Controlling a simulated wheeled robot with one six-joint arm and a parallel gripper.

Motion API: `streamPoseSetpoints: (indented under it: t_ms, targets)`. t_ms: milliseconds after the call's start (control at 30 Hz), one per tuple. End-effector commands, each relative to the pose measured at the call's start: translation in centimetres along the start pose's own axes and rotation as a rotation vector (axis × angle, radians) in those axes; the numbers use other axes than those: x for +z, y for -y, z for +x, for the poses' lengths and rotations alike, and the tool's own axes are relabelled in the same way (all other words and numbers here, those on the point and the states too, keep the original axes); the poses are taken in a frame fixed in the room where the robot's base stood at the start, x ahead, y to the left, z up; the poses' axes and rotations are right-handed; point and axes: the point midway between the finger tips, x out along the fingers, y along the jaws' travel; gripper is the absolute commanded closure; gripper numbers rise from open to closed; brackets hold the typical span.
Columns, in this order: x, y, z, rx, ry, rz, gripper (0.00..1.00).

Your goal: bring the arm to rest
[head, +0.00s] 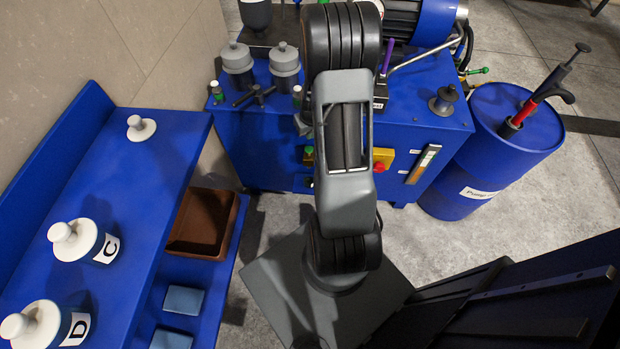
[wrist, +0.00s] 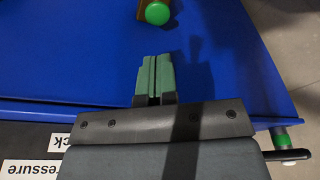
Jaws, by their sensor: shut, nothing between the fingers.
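My gripper (wrist: 155,78) shows in the wrist view. Its two green fingers lie side by side, shut and empty, over a bare stretch of blue surface (wrist: 75,60). A green-tipped part (wrist: 157,13) is just ahead of the fingertips, apart from them. In the head view my arm rises through the middle of the picture, in front of the blue press cabinet (head: 245,150). My gripper cannot be made out in that view.
The cabinet top carries grey cylinders (head: 285,65), a motor (head: 435,20) and a thin lever (head: 420,57). A blue pump drum (head: 500,165) stands right. Left is a blue shelf (head: 125,190) with white-topped pots, including C (head: 80,240) and D (head: 40,325).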

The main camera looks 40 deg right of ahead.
Motion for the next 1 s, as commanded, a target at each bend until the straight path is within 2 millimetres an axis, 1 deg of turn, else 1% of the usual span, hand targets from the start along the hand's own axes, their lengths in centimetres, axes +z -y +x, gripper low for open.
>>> streamPoseSetpoints:
  t_ms: [33,167,767,833,867,900,933,967,1000]
  targets:
    - [-0.2,0.0,-0.8,0.0,0.0,0.0,1.0]
    - [-0.3,0.0,-1.4,0.0,0.0,0.0,1.0]
    - [-0.1,0.1,-1.3,-0.003,0.007,0.02,1.0]
    - [0.7,0.4,-1.3,-0.018,0.048,0.057,1.0]
    - [1.5,0.6,-1.2,-0.026,0.078,0.073,1.0]
    - [2.7,1.0,-1.2,-0.038,0.123,0.097,1.0]
    - [3.5,1.4,-2.0,-0.045,0.152,0.118,1.0]
    - [4.0,1.9,-3.3,-0.049,0.174,0.13,1.0]
    - [4.4,2.7,-5.2,-0.05,0.191,0.134,1.0]
